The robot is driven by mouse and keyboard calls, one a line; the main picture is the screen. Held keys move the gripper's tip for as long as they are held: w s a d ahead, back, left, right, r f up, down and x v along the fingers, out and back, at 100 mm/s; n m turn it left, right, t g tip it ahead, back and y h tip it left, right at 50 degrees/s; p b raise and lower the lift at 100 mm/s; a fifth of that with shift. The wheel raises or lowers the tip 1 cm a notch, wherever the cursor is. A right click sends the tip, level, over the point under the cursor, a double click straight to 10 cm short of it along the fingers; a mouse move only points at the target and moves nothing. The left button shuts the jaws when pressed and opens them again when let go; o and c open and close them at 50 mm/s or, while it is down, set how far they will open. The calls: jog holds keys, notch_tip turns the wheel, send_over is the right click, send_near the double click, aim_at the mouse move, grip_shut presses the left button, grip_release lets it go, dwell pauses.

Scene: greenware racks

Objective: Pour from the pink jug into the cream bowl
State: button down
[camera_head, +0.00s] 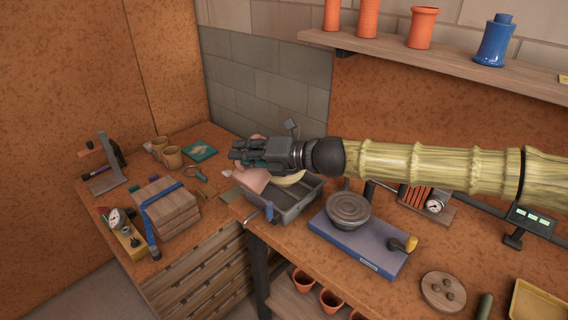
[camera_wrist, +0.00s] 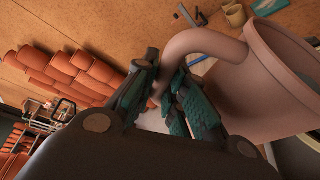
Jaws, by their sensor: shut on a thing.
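The pink jug (camera_head: 252,179) shows partly below and behind my gripper (camera_head: 243,154) in the head view. In the wrist view the jug (camera_wrist: 285,85) fills the right side, and its curved handle runs between the teal finger pads. My gripper (camera_wrist: 164,98) is shut on this handle. The jug is held up at the grey tray's left end and looks tilted, though by how much is hard to tell. The cream bowl (camera_head: 289,179) sits in the tray, partly hidden under my gripper. The jug's mouth and any contents are hidden in the head view.
The grey tray (camera_head: 290,208) stands at the corner of the benches. A blue scale (camera_head: 357,243) with a round grey wheel is to its right. Wooden blocks (camera_head: 167,208) with a blue strap, a dial gauge (camera_head: 116,218) and tan cups (camera_head: 172,158) are on the left bench.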

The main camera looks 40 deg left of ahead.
jog(key=shift+w+r, duration=0.1)
jog(key=shift+w, duration=0.05)
dwell(0.4)
jog(key=shift+s+f+n+t+h, duration=0.15)
jog(key=shift+s+f+n+t, duration=0.1)
jog(key=shift+s+n, duration=0.2)
jog(key=shift+s+f+n+t+h, duration=0.15)
jog(key=shift+s+n+t, duration=0.15)
jog(key=shift+n, duration=0.25)
jog(key=shift+s+f+n+t, duration=0.25)
jog(key=shift+s+f+n, duration=0.2)
jog(key=shift+n, duration=0.15)
jog(key=s+f+n+t, duration=0.3)
jog(key=s+f+n, duration=0.1)
jog(key=f+n, duration=0.1)
jog(key=shift+s+t+h, duration=0.25)
jog(key=shift+t+h, duration=0.05)
jog(key=shift+h, duration=0.1)
jog(key=shift+f, duration=0.1)
